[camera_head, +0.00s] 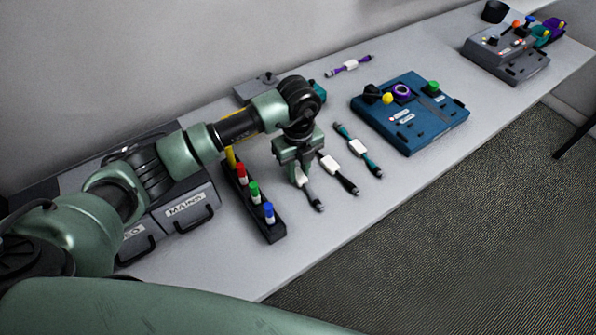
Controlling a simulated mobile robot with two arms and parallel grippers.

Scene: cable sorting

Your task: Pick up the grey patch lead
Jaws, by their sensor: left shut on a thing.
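The grey patch lead (314,200) shows on the pale bench at the middle of the view, its dark plug end pointing to the lower right. My left gripper (300,180) comes down over it from above and is shut on it. The gripper and arm hide the upper part of the lead. I cannot tell whether the lead touches the bench or is slightly raised. My right gripper is not in view.
Just right lie a black lead (347,184) and a teal lead (368,161) with white labels; a purple lead (349,66) lies farther back. A rack (274,233) of coloured-capped pieces stands left. A blue panel box (415,125) stands right. The front bench edge borders dark carpet.

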